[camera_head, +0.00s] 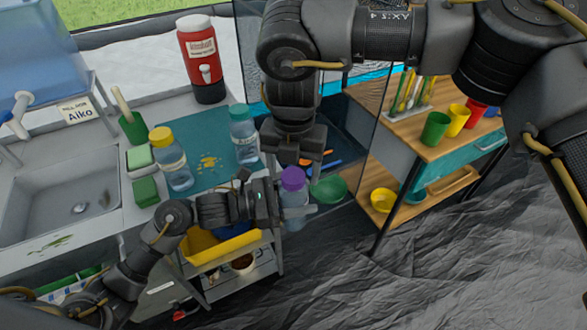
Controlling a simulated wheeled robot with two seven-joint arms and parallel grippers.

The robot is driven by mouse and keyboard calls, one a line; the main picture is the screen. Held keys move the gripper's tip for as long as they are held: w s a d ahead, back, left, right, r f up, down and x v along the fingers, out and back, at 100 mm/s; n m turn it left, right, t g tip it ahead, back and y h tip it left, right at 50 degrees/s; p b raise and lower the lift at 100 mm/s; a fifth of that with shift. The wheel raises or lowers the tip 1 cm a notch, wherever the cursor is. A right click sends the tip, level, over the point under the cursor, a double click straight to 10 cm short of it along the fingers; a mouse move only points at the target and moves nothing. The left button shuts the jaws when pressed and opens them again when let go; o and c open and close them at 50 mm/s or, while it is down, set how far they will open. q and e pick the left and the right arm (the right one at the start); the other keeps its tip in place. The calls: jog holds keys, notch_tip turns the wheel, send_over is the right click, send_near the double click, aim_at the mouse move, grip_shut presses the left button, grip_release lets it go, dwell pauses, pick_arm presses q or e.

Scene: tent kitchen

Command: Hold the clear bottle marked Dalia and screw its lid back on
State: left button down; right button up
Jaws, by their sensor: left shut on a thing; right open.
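A clear bottle (292,207) with a purple lid (293,179) on its top is held upright off the counter's right side. My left gripper (297,212) is shut around its body. No name can be read on it, so I cannot tell whether it says Dalia. My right gripper (303,162) points down just above the purple lid, open, with nothing seen between its fingers. Whether the lid is screwed tight cannot be seen. Two other clear bottles stand on the counter, one with a yellow lid (161,137) and one with a teal lid (239,112).
A sink (75,178) and green sponges (146,192) are at the left. A red drink cooler (200,58) stands at the back. A green bowl (330,188) is just right of the bottle. A wooden shelf unit (440,150) with cups stands at the right.

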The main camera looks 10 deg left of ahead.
notch_tip(320, 180, up, 12)
jog(key=shift+f, duration=0.25)
jog(key=shift+w, duration=0.1)
dwell(0.7)
